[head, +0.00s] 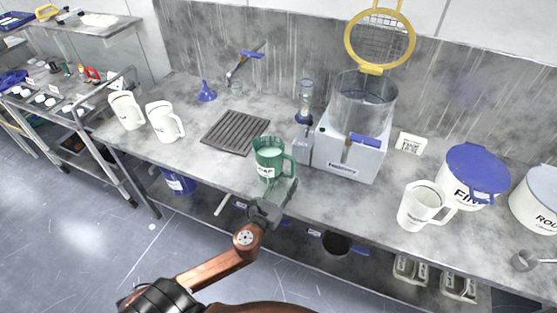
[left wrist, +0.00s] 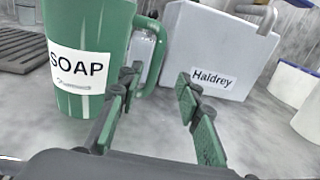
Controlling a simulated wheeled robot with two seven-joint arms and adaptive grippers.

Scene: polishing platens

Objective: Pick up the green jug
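The green jug (head: 268,160) stands upright on the grey bench near its front edge, with its handle to the right and pale contents inside. In the left wrist view the jug (left wrist: 88,35) fills the upper left and its label reads SOAP. My left gripper (head: 284,192) is at the bench's front edge, close to the jug's handle side. In the left wrist view my left gripper (left wrist: 160,78) is open, its green-padded fingers apart with nothing between them. The jug's handle is just beyond the left finger; whether they touch I cannot tell. My right gripper is not in view.
A white machine (head: 352,150) with a clear drum stands behind and right of the jug. A dark slatted grate (head: 236,132) lies to its left. White jugs (head: 165,121) stand further left, and another white jug (head: 421,206) and a blue-lidded tub (head: 470,178) stand right.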

